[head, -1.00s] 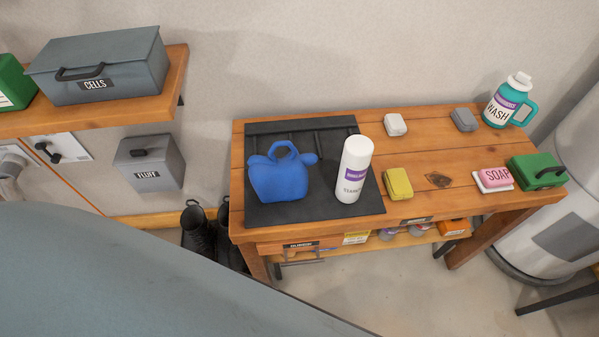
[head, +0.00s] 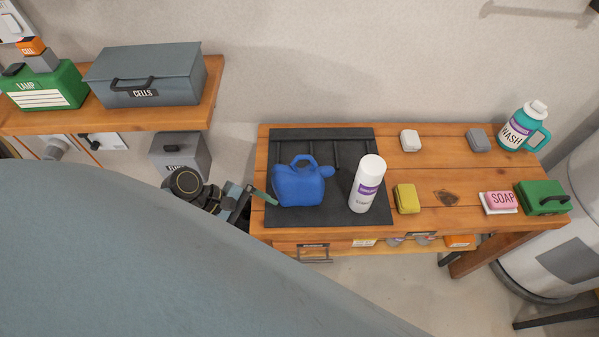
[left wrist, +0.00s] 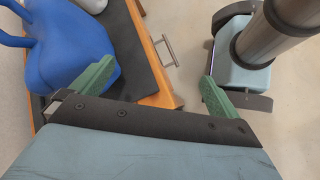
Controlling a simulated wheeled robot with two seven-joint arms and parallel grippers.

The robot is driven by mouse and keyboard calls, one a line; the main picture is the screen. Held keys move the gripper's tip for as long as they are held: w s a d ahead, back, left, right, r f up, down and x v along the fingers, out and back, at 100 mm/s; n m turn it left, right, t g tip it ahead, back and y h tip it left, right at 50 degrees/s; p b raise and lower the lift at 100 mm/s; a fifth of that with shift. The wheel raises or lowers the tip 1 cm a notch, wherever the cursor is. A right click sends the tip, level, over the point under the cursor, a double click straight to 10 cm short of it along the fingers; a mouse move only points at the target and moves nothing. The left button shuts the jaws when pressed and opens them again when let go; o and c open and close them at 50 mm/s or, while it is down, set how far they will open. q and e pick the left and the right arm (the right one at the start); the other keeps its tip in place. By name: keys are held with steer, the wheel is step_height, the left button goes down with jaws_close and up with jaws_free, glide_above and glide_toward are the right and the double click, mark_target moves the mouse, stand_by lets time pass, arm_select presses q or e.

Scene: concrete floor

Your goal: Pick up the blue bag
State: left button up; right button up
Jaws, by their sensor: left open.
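The blue bag (head: 298,188), with a loop handle on top and a knob on its right side, sits on the black mat (head: 350,147) at the left of the wooden table. My left gripper (head: 264,197) is just left of the bag at the table's left edge, partly hidden by its own arm. The bag (left wrist: 68,48) is left of the fingers there, partly cut off by the frame. My right gripper is not in view.
A white spray can (head: 366,186) stands close to the right of the bag. A yellow block (head: 406,199), soap (head: 500,201), a green case (head: 542,198) and a wash bottle (head: 523,128) are farther right. A shelf (head: 200,112) with boxes is at upper left.

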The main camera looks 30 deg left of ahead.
mark_target(289, 184)
arm_select(q)
steer(key=w+a+r+n+t+h, duration=0.2)
steer(key=w+a+r+n+t, duration=0.25)
steer(key=a+n, duration=0.45)
steer(key=shift+n+t, duration=0.25)
steer(key=shift+n, duration=0.55)
steer(key=x, duration=0.7)
steer(key=b+x, duration=0.1)
steer(key=x, duration=0.6)
steer(key=shift+w+f, duration=0.35)
steer(key=c, duration=1.8)
